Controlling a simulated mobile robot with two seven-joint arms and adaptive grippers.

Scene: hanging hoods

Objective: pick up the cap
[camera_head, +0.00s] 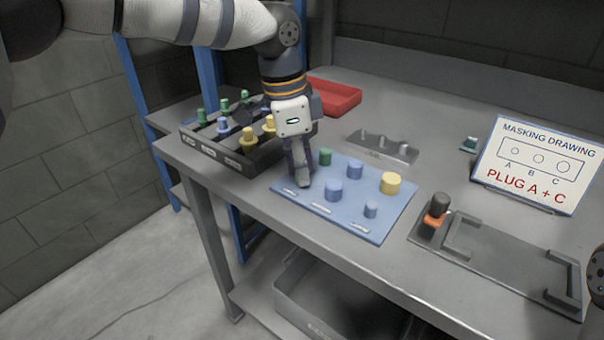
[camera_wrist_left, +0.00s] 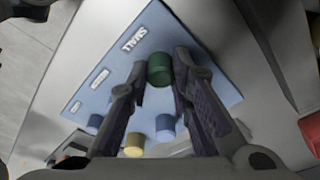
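My left gripper (camera_head: 301,181) points down over the left end of a blue board (camera_head: 388,227). In the left wrist view its two fingers (camera_wrist_left: 160,68) are apart, with a green cap (camera_wrist_left: 159,68) showing between their tips. Narrow gaps seem to show beside the cap, which appears near the "SMALL" label. In the head view a green cap (camera_head: 325,156) stands just right of the fingers; I cannot tell whether it is the same one. Blue caps (camera_head: 355,169) and a yellow cap (camera_head: 391,183) stand on the board. My right gripper is not in view.
A dark divided bin (camera_head: 207,153) with colored caps stands left of the board. A red tray (camera_head: 334,97) and a grey block with pegs (camera_head: 382,147) are behind. A grey fixture (camera_head: 500,259) and a "PLUG A + C" sign (camera_head: 537,165) are at the right.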

